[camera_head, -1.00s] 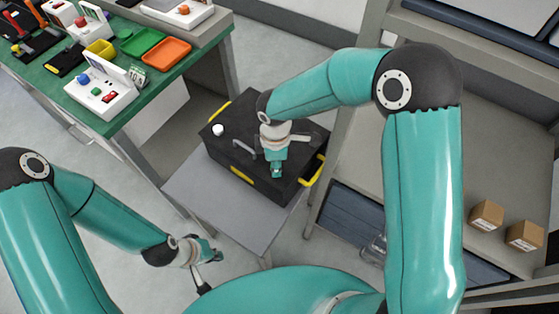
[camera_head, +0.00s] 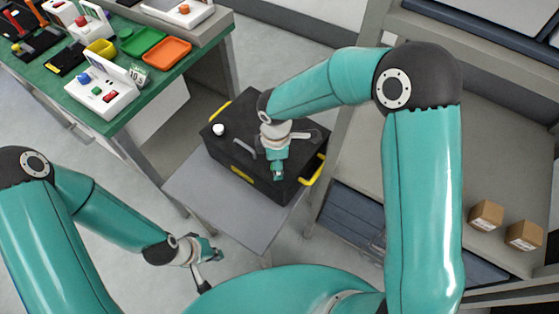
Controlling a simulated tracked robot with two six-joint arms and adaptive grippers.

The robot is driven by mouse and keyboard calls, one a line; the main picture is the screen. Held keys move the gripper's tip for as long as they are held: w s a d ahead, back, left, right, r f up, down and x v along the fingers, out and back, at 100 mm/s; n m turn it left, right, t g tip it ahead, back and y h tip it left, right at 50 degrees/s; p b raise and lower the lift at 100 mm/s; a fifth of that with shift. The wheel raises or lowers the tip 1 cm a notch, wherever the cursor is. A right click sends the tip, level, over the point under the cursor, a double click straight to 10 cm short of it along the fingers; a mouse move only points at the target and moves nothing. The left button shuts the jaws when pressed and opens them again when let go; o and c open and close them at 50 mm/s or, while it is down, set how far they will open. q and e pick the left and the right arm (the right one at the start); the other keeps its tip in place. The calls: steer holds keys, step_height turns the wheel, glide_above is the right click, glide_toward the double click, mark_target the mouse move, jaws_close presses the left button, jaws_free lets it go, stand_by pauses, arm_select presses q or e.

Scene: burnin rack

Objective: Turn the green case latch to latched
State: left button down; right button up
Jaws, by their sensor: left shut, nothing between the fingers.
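A black case (camera_head: 222,158) with yellow parts stands on a small grey table (camera_head: 205,200) in the middle of the head view. A white knob (camera_head: 218,130) and a grey handle are on its lid. My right gripper (camera_head: 278,172) points down over the right half of the lid. It hides part of the lid, and I cannot tell whether it touches it or how its fingers stand. No green latch can be made out apart from the teal gripper. My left gripper (camera_head: 212,256) is shut and empty, low in front of the small table, apart from the case.
A green-topped bench (camera_head: 60,85) at upper left holds a white box with buttons (camera_head: 100,93), an orange tray (camera_head: 166,53) and a green tray (camera_head: 141,41). A grey shelf rack stands at right with two cardboard boxes (camera_head: 486,215). Floor left of the small table is clear.

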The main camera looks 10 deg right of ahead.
step_height(320, 180, up, 12)
stand_by(0.7)
steer(key=shift+s+f, duration=0.1)
steer(key=shift+f, duration=0.05)
